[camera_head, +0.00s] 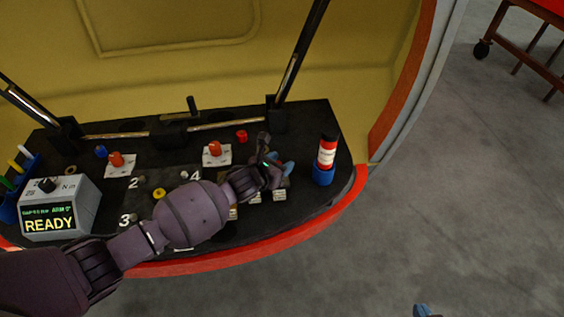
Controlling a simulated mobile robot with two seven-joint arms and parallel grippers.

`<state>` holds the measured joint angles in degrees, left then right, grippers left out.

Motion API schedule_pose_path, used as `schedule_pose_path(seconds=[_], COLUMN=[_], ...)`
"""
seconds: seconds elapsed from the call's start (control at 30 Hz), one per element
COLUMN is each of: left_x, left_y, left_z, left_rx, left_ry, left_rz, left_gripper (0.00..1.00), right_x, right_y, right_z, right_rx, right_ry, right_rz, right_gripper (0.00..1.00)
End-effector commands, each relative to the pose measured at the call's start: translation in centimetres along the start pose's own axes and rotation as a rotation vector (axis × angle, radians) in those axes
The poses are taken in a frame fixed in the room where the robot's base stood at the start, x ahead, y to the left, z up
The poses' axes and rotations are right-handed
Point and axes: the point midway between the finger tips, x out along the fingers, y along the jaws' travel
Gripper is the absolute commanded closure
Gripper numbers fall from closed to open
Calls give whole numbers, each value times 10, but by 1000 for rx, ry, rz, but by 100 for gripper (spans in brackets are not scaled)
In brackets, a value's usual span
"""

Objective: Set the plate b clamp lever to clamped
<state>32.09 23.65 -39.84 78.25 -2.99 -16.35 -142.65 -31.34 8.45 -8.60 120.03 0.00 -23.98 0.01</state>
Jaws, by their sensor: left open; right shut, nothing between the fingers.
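Two red-orange knobs stand on white plates on the black bench, one at the left (115,160) and one near the middle (213,149). No readable label shows which is plate b, and I cannot tell a lever setting. A dark upright lever-like part (263,138) stands just beyond my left gripper (278,170). My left gripper is open over the right part of the bench, its blue fingertips partly hidden by its own wrist. I cannot tell whether it touches anything. Only the bluish tip of my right gripper (423,311) shows at the bottom edge, over the floor, shut and empty.
A display box (58,208) reading READY stands at the left. Two dark struts rise from the bench (300,52). My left arm hides much of the bench front.

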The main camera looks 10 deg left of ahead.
Motion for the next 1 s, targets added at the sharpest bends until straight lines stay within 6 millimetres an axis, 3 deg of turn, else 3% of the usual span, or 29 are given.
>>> schedule_pose_path(seconds=[0.43,0.73,1.0], left_x=[9,9,9], left_y=[0,0,0], left_z=[1,1,0], left_rx=[-1,-1,-2], left_ry=[-1,-1,0], left_rz=[0,0,2], left_gripper=[51,97,100], right_x=[0,0,0], right_y=[2,0,-2], right_z=[3,5,4], right_rx=[-10,-1,6], right_ry=[-6,-9,-8], right_rz=[-2,0,0], right_gripper=[100,100,100])
